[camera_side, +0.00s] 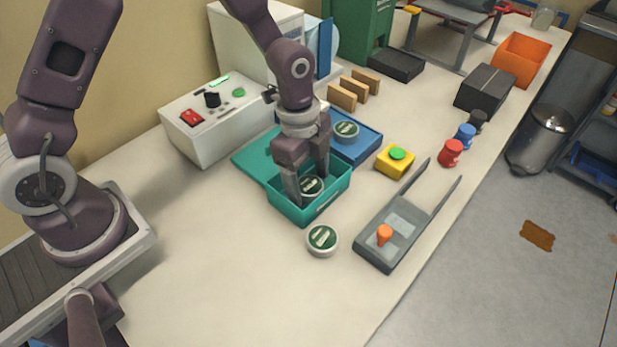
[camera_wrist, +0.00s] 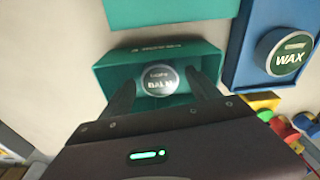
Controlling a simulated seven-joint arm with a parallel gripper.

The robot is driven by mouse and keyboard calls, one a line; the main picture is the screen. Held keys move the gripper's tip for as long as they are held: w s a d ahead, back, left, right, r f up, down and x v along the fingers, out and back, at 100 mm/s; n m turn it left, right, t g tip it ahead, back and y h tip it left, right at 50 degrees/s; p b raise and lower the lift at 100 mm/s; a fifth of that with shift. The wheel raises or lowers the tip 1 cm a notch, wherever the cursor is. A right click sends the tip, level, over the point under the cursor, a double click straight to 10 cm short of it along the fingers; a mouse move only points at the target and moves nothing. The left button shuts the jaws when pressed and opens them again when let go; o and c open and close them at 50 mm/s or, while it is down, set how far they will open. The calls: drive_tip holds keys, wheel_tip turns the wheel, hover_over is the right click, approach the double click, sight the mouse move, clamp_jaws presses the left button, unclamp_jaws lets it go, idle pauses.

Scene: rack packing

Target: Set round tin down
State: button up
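A round tin (camera_side: 311,186) with a dark green lid and silver rim lies inside the open teal box (camera_side: 325,208). In the wrist view the tin (camera_wrist: 159,80) reads "BALM" and lies near the middle of the teal box (camera_wrist: 202,52). My gripper (camera_side: 307,190) points down into the box. In the wrist view its fingers (camera_wrist: 160,82) stand on either side of the tin, with a narrow gap showing on each side. The gripper looks open. The tin's underside is hidden.
A similar tin (camera_side: 322,240) lies on the table in front of the box. Another, marked "WAX" (camera_wrist: 288,53), sits in the blue tray (camera_side: 362,150). A grey fixture with an orange knob (camera_side: 384,235) and a yellow button box (camera_side: 394,161) stand to the right.

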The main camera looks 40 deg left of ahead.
sight(302, 181)
wheel_tip(302, 181, up, 12)
drive_tip(key=a, duration=0.2)
drive_tip(key=s+a+r+n+t, duration=0.1)
drive_tip(key=s+a+r+n, duration=0.1)
drive_tip(key=s+n, duration=0.3)
drive_tip(key=s+a+r+n+t+y, duration=0.1)
drive_tip(key=s+a+r+n+t, duration=0.1)
drive_tip(key=s+r+n, duration=0.3)
drive_tip(key=s+a+r+n+t, duration=0.2)
drive_tip(key=s+a+r+n, duration=0.2)
drive_tip(key=s, duration=0.5)
drive_tip(key=n, duration=0.2)
drive_tip(key=shift+s+r+n, duration=0.2)
drive_tip(key=shift+r+n, duration=0.05)
drive_tip(key=shift+n, duration=0.05)
